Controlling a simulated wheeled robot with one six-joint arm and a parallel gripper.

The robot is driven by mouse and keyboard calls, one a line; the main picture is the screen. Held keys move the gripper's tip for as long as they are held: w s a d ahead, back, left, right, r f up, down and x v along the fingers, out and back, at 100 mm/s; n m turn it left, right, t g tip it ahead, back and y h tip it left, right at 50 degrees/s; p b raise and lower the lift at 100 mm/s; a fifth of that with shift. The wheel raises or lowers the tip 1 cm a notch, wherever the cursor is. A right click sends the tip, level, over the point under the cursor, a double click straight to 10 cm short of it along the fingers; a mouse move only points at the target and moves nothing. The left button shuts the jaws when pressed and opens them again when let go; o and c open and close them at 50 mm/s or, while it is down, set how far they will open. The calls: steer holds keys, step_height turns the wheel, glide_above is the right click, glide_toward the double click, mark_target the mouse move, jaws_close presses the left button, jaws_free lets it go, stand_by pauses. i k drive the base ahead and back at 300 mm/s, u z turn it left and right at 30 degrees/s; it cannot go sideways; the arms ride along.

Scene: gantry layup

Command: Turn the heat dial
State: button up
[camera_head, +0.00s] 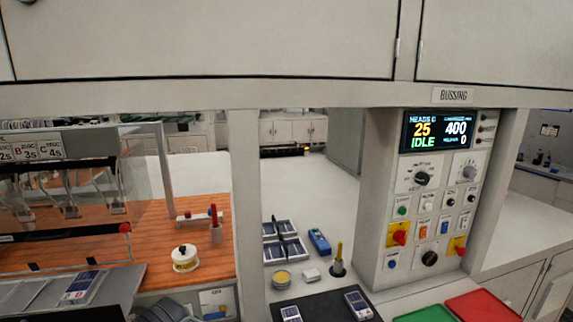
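A light control panel (432,215) stands at the right under the sign "BUSSING". Its screen (447,131) shows 25, IDLE, 400 and 0. Below the screen are a black round dial (421,178) on the left and a grey round dial (469,172) on the right. A larger black knob (430,258) sits low on the panel. The dial labels are too small to read, so I cannot tell for sure which is the heat dial. My gripper is not in view.
Red buttons on yellow plates (391,235) and several small switches surround the dials. Red (487,305) and green (425,314) trays lie below the panel. A yellow-handled tool (339,258) stands left of it. A post (246,200) and overhead cabinet (210,38) bound the opening.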

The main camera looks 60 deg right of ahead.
mark_target(421, 178)
steer(key=u, duration=0.05)
steer(key=k, duration=0.5)
steer(key=u, duration=1.25)
steer(key=i, duration=0.5)
steer(key=z, duration=4.3)
